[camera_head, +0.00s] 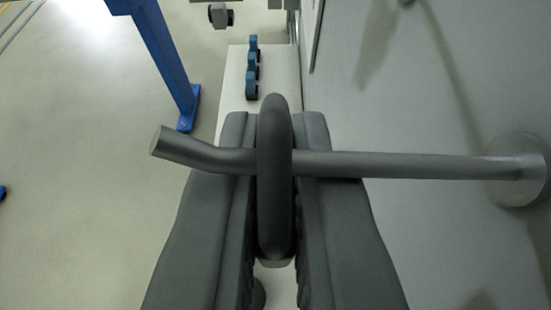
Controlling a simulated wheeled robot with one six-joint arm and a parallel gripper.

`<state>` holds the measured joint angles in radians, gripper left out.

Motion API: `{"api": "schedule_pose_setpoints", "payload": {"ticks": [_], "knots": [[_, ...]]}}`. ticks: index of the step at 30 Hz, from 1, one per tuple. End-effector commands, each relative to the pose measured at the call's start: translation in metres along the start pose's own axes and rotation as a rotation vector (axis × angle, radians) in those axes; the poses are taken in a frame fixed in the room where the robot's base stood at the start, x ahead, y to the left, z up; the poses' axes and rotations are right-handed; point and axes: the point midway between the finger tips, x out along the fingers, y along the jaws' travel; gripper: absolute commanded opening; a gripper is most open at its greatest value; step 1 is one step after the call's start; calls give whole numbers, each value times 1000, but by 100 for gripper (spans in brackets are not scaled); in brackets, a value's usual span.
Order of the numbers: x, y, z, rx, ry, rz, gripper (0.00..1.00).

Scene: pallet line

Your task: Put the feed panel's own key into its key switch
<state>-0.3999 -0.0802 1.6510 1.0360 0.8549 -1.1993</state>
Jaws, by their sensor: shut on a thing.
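My gripper (275,135) is shut on a dark grey ring (275,215), one finger on each side of it. The ring is seen edge-on and stands upright between the fingers. A grey hook rod (400,165) runs from a round plate on the wall at right, past the ring, to a bent free end at left. The ring appears to hang around this rod. A small pale part shows just below the ring; I cannot tell whether it is the key. The feed panel and its key switch cannot be made out.
The grey wall (420,70) fills the right side. A blue post (165,60) stands on the floor at upper left. A pale narrow surface (233,85) beyond the gripper bears several blue and dark pieces (252,68). The floor at left (80,150) is mostly clear.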

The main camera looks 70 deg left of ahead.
Motion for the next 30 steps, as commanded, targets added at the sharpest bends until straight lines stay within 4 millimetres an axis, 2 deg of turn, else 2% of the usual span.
{"api": "schedule_pose_setpoints", "payload": {"ticks": [12, 30], "knots": [[-5, -2, -10, -4, 9, 4, 0], [-7, -30, -14, -8, 14, -1, 0]]}}
